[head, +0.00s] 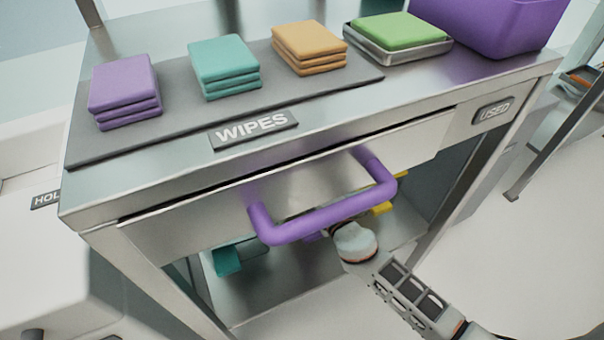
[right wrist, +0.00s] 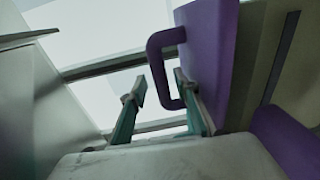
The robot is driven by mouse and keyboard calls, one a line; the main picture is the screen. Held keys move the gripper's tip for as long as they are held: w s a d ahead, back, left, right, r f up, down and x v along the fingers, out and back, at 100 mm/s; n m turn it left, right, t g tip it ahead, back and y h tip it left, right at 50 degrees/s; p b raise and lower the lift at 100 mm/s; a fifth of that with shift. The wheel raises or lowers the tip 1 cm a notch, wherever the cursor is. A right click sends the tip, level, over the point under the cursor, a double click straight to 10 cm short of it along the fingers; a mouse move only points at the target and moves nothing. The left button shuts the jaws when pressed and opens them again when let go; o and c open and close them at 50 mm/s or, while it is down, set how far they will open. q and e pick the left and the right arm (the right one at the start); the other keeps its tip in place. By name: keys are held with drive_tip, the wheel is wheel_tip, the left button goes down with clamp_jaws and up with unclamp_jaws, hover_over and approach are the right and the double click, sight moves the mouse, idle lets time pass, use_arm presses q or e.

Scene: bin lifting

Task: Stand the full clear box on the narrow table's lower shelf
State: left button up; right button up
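I see no clear box in either view. A steel table (head: 110,205) with a drawer front and a purple bar handle (head: 318,217) fills the head view; I cannot tell if it is the narrow table. A lower surface (head: 285,290) shows under its drawer. My right arm comes in from the lower right and ends just below the handle; its fingers are hidden there. In the right wrist view my right gripper (right wrist: 160,100) has its two teal fingers apart. A purple handle (right wrist: 157,65) on a purple panel is beside the right finger; contact is unclear. My left gripper is out of view.
Folded purple (head: 125,88), teal (head: 224,64) and orange (head: 309,46) cloths lie on a grey mat (head: 185,120). A green cloth (head: 402,29) sits in a tray beside a purple bin (head: 490,22). Teal (head: 228,259) and yellow (head: 382,208) pieces show below the drawer.

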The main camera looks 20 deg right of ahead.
drive_tip(key=shift+r, duration=0.15)
drive_tip(key=shift+s, duration=0.25)
drive_tip(key=s, duration=1.1)
drive_tip(key=shift+s+d+r, duration=0.25)
drive_tip(key=shift+d+r, duration=0.05)
drive_tip(key=shift+d, duration=0.15)
